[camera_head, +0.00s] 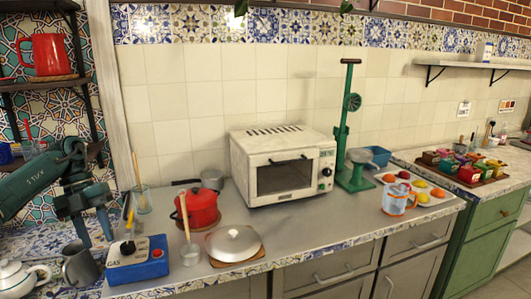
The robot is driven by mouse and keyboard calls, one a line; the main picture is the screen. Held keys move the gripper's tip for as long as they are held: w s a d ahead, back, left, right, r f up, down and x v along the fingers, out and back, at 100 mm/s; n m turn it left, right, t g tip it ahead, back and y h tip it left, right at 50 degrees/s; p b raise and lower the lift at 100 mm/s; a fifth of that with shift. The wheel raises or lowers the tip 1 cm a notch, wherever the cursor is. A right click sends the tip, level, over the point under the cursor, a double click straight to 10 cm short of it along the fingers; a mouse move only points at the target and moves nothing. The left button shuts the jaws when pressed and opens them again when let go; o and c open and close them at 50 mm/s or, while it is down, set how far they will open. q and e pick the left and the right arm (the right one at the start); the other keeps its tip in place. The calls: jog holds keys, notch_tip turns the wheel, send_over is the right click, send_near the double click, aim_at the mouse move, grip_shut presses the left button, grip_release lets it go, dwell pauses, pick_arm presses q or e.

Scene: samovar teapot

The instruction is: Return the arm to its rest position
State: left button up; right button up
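My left arm comes in from the left edge of the head view. Its dark green gripper (96,238) points down over the left end of the counter. The two fingers stand apart with nothing visible between them. The gripper is just above and behind a grey metal mug (82,266), and to the left of a blue and white box marked GAS (137,262). Whether a finger touches the mug cannot be told. A white teapot (16,280) stands at the lower left corner. My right gripper is not in view.
A white oven (282,163) and a green press (350,140) are farther right. A dark shelf (50,83) rises behind my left arm.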

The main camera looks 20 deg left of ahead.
pick_arm(q)
jog(key=w+d+f+m+t+h, duration=0.1)
jog(key=w+d+f+h, duration=0.1)
jog(key=w+d+f, duration=0.45)
jog(key=w+d+f+m+t+h, duration=0.15)
jog(key=d+f, duration=0.25)
jog(key=d, duration=0.5)
jog(key=d+f+n+t+h, duration=0.25)
jog(key=d+n+t, duration=0.2)
jog(key=d, duration=0.75)
jog(key=d+f+n+t+h, duration=0.2)
jog(key=d+n+t+h, duration=0.25)
jog(key=d, duration=0.85)
jog(key=s+d+f+n+y, duration=0.2)
jog(key=s+f+n+y, duration=0.9)
jog(key=n, duration=0.7)
jog(key=shift+s+d+f+y+p, duration=0.25)
jog(key=shift+s+y+p, duration=0.2)
jog(key=shift+s, duration=0.75)
jog(key=shift+a+t, duration=0.15)
jog(key=shift+t, duration=0.2)
